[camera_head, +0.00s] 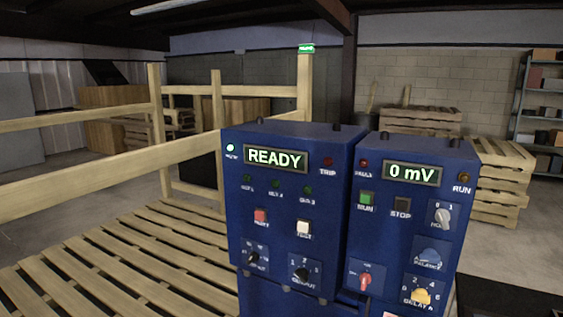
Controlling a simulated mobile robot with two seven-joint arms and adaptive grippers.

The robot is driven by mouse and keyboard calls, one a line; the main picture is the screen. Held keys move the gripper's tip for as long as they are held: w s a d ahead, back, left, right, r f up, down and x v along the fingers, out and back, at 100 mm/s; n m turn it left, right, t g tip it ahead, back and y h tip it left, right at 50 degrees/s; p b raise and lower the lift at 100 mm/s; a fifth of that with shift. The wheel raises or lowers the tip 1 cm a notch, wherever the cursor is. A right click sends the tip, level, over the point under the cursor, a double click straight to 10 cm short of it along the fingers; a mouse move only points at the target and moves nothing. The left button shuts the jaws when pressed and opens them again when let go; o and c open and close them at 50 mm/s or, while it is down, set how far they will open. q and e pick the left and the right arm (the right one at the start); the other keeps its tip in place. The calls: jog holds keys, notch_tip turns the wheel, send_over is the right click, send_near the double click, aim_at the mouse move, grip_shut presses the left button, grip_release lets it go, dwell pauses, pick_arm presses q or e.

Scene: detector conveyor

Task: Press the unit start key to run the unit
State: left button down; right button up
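A blue control unit of two cabinets stands at the centre right. Its left cabinet (335,215) has a lit display (276,159) reading READY, a red key (261,216) and a white key (303,228). Its right cabinet (398,235) has a display (412,173) reading 0 mV. Below that display are a green key (366,201) labelled RUN and a dark key (401,207) labelled STOP. The RUN lamp (464,178) at the upper right looks dim amber. Neither gripper is in view.
A slatted wooden deck (110,265) with wooden rails (110,168) lies to the left. Stacked pallets (497,180) and a shelf (540,110) stand behind on the right.

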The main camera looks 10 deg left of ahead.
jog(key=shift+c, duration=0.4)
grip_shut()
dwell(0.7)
